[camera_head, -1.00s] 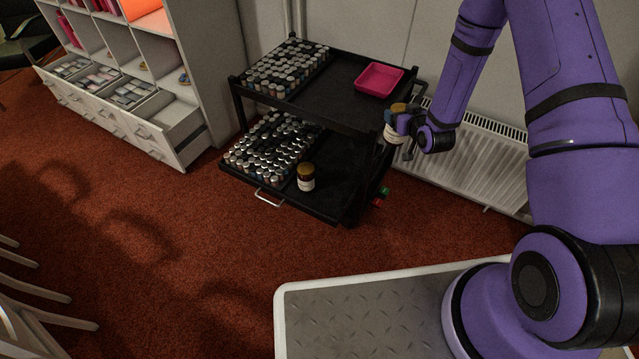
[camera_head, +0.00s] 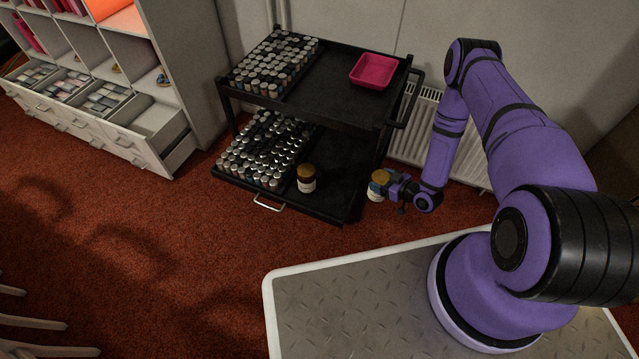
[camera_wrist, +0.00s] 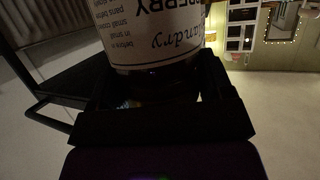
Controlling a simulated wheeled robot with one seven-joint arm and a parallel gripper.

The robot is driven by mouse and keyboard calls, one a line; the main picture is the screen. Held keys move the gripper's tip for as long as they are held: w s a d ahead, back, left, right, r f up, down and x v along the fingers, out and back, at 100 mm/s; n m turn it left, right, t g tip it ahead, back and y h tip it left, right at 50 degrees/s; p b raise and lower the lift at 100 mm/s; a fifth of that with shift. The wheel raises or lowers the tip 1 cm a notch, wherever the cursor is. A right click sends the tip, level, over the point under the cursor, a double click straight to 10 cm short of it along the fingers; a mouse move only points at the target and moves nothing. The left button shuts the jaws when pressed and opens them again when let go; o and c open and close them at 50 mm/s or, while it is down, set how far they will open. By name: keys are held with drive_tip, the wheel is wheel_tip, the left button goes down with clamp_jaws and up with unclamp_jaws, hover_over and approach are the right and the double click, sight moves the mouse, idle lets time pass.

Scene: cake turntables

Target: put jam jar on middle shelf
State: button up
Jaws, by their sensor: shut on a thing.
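A jam jar (camera_head: 378,185) with a brownish-gold lid and a pale label is held in my gripper (camera_head: 386,185), to the right of the black trolley. In the wrist view the jar (camera_wrist: 150,35) fills the top middle, its printed label upside down, between the dark fingers of my gripper (camera_wrist: 155,95). The trolley has an upper shelf (camera_head: 335,95) and a lower shelf (camera_head: 335,185). The held jar is at about the lower shelf's height in the picture, apart from its right edge. A second, similar jar (camera_head: 306,180) stands upright on the lower shelf.
Rows of small bottles (camera_head: 275,65) fill the left of the upper shelf, with more bottles (camera_head: 262,150) below. A pink tray (camera_head: 373,71) sits on the upper shelf. The lower shelf's right part is bare. A radiator (camera_head: 415,130) stands behind my arm.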

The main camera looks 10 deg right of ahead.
drive_tip(key=shift+s+a+f, duration=0.15)
drive_tip(key=shift+s+f, duration=0.05)
drive_tip(key=shift+f, duration=0.15)
drive_tip(key=shift+w+a+f, duration=0.1)
drive_tip(key=shift+a+f, duration=0.05)
drive_tip(key=shift+a, duration=0.05)
drive_tip(key=s+a+x, duration=0.1)
drive_tip(key=x, duration=1.5)
drive_tip(key=shift+a+r, duration=0.25)
drive_tip(key=shift+a, duration=0.15)
drive_tip(key=shift+w+f, duration=0.1)
drive_tip(key=shift+f, duration=0.05)
drive_tip(key=o, duration=1.8)
